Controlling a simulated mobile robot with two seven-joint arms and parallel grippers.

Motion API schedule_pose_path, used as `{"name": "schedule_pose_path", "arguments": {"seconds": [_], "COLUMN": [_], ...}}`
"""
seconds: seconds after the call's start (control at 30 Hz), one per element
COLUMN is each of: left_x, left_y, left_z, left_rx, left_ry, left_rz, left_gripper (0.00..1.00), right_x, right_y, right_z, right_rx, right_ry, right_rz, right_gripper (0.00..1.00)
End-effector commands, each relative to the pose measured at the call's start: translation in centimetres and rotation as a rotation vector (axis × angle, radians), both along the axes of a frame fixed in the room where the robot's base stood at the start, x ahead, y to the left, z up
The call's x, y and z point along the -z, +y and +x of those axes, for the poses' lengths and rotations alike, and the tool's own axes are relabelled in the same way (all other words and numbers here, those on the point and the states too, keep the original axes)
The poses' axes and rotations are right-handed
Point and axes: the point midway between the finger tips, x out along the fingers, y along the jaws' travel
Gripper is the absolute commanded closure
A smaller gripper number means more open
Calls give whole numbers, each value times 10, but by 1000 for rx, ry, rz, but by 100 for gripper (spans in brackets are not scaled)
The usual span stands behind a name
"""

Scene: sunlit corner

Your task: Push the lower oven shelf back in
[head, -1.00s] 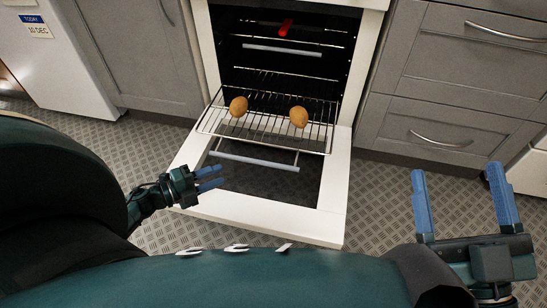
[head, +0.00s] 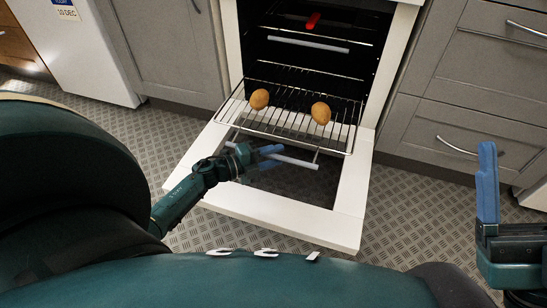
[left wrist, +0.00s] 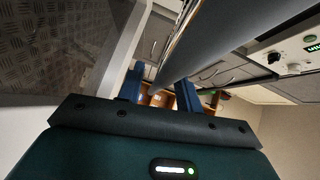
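The lower oven shelf (head: 335,138) is a wire rack sticking out of the oven over the lowered door. Two brown potato-like items (head: 259,99) (head: 321,112) rest on it. A pale grey bar (head: 298,161) runs across below its front edge; a large grey bar (left wrist: 235,35) also shows close up in the left wrist view. My left gripper (head: 269,156) is at the bar's left part, fingers apart; contact is unclear. The left wrist view shows its two blue fingers (left wrist: 160,92) apart. My right gripper (head: 518,190) is far right, open, one finger outside the frame.
The white oven door (head: 350,200) lies open below the shelf. Above is another shelf with a pale bar (head: 308,43) and a red item (head: 313,20). Grey drawers (head: 465,130) stand to the right, and a grey cabinet (head: 175,50) to the left. Patterned floor (head: 400,215) is clear.

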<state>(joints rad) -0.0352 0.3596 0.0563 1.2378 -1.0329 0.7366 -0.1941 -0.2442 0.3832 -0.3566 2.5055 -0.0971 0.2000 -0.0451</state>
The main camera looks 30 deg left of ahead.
Motion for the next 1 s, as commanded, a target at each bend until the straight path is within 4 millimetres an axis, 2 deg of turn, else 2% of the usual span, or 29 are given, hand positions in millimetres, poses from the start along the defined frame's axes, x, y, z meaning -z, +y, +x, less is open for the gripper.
{"name": "schedule_pose_path", "arguments": {"seconds": [0.27, 0.7, 1.0], "left_x": [0, 0, 0], "left_y": [-1, -1, 0], "left_z": [1, 1, 1], "left_rx": [0, 0, 0], "left_ry": [1, 0, 0], "left_rz": [-1, 0, 0], "left_gripper": [65, 100, 100], "right_x": [-1, -1, -1], "right_y": [0, 0, 0], "right_z": [0, 0, 0], "right_rx": [1, 0, 1], "right_ry": [-6, -6, -5], "right_rz": [-1, 0, 0], "right_gripper": [25, 25, 25]}}
